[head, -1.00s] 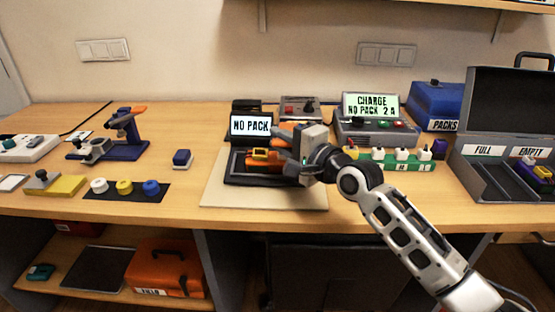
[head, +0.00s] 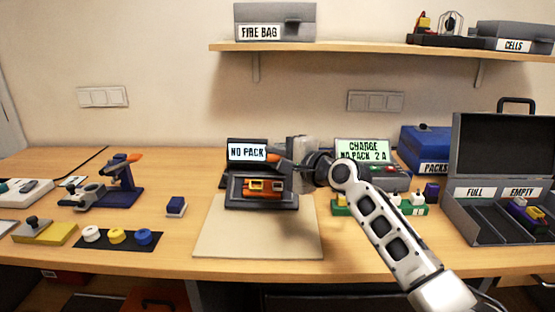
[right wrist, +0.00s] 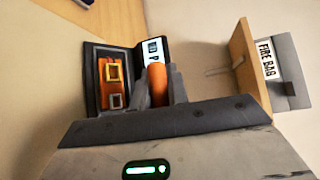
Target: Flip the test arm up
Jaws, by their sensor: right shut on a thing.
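The tester (head: 290,200) is a dark box on a pale mat, with a raised screen (head: 247,152) reading NO PACK. An orange-and-yellow insert (head: 263,188) sits in its open bay; it also shows in the right wrist view (right wrist: 115,85). The test arm's orange handle (head: 273,158) shows beside the screen. In the right wrist view the handle (right wrist: 157,82) stands between the fingers. My right gripper (head: 285,158) is shut on it, above the tester's right back side. The rest of the test arm is hidden behind the gripper. My left gripper is not in view.
The charger (head: 362,150) and a green block strip (head: 410,208) stand right of the tester, near my right arm. An open case (head: 465,215) is farther right. A blue stand (head: 124,185) is at left. The mat's front (head: 258,240) is clear.

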